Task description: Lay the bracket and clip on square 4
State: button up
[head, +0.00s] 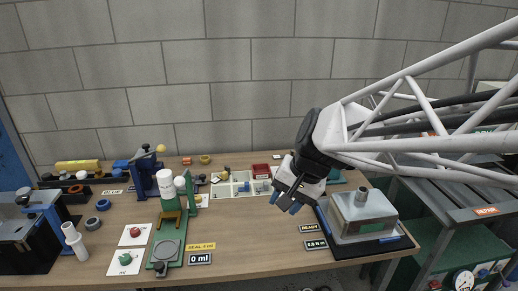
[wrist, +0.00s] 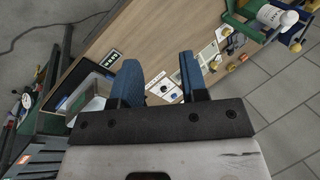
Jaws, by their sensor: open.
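My gripper (head: 285,201) is open and empty, above the right-middle of the workbench, fingers pointing down. In the wrist view its two blue fingers (wrist: 161,82) stand apart with nothing between them close up. I cannot tell which parts are the bracket and clip. No square marked 4 is readable.
A green stand with a white bottle (head: 166,184), a blue press (head: 145,174) and two white cards (head: 113,268) are to the left.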

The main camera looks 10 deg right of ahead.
jog(key=s+d+n+h, duration=0.4)
jog(key=s+d, duration=0.2)
jog(key=s, duration=0.7)
jog(key=shift+s+f+n, duration=0.2)
jog(key=shift+f+n, duration=0.1)
dwell(1.6)
